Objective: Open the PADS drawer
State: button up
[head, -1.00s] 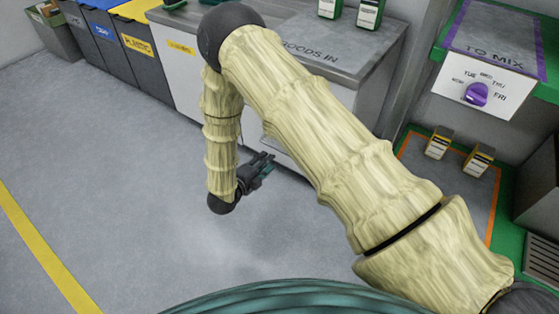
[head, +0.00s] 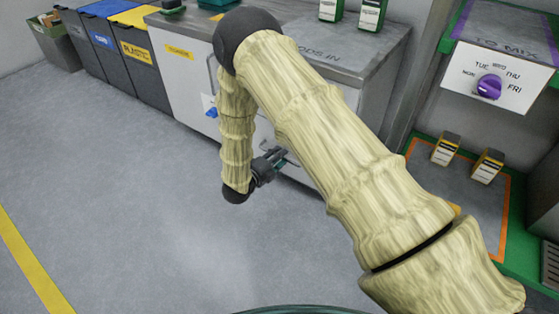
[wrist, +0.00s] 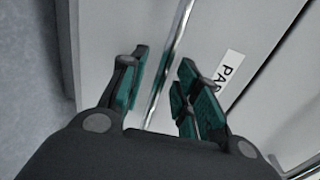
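The PADS drawer (wrist: 215,35) is a light grey front with a white label (wrist: 230,72), of which the letters "PA" show past my gripper. Its handle is a shiny metal bar (wrist: 178,42) running between my two fingers in the wrist view. My gripper (wrist: 162,92) is open, with teal finger pads on either side of the bar; I cannot tell whether they touch it. In the head view my gripper (head: 282,157) is low in front of the grey cabinet (head: 178,85), and my arm hides much of the drawer front.
Bins, one with a yellow lid (head: 135,18), stand left of the cabinet. A green shelf unit with a purple dial (head: 489,87) and small containers (head: 446,149) stands at the right. The grey floor (head: 120,190) to the left is clear.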

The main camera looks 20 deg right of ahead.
jog(key=shift+w+d+f, duration=0.1)
jog(key=shift+w+d, duration=0.25)
jog(key=shift+d, duration=0.1)
grip_shut()
jog(key=shift+s, duration=0.1)
